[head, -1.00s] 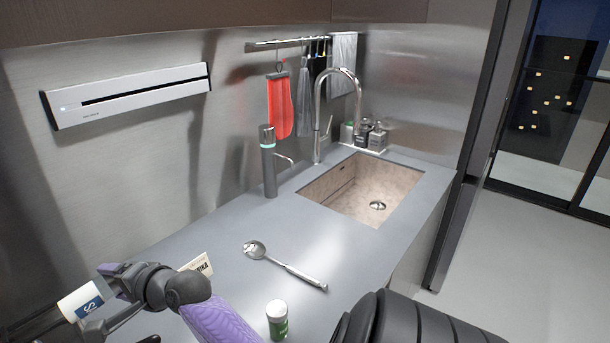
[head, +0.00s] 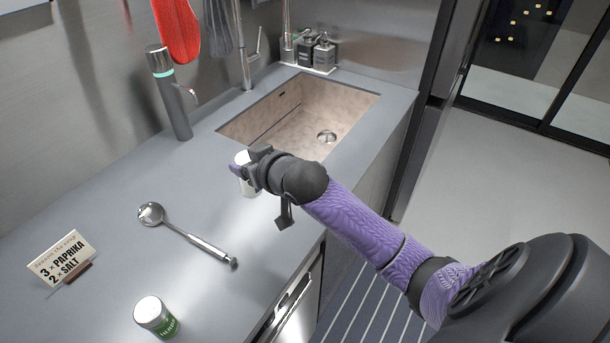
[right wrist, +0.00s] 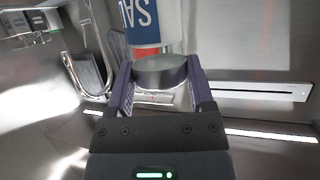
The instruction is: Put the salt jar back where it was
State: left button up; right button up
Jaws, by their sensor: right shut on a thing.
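The jar looks roughly upright. The gripper partly hides it in the head view, and I cannot tell whether its base touches the counter. My left gripper is not in view.
A jar with a green label (head: 156,317) stands at the counter's front left. A ladle (head: 190,237) lies mid-counter, with a card (head: 62,261) reading "3 x PAPRIKA, 2 x SALT" to its left. The sink (head: 300,115) is behind my gripper; a dark dispenser (head: 171,100) stands left of it.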

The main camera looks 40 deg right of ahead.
aim_at(260, 195)
jog(key=f+b, duration=0.1)
jog(key=f, duration=0.2)
jog(key=f+b, duration=0.1)
jog(key=f, duration=0.3)
jog(key=f+b, duration=0.1)
jog(key=f, duration=0.2)
jog(key=shift+s+d+f+b, duration=0.15)
jog(key=shift+d+b, duration=0.15)
jog(key=shift+b, duration=0.1)
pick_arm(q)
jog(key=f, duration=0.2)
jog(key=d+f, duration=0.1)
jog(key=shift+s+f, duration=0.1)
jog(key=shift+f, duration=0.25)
pick_arm(e)
jog(key=o, duration=1.3)
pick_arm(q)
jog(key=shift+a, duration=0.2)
pick_arm(e)
jog(key=shift+s+r, duration=0.15)
jog(key=shift+r, duration=0.1)
pick_arm(q)
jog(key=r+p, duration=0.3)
jog(key=p, duration=0.1)
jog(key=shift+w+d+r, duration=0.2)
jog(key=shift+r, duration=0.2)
pick_arm(e)
jog(key=v, duration=1.1)
jog(key=shift+s, duration=0.35)
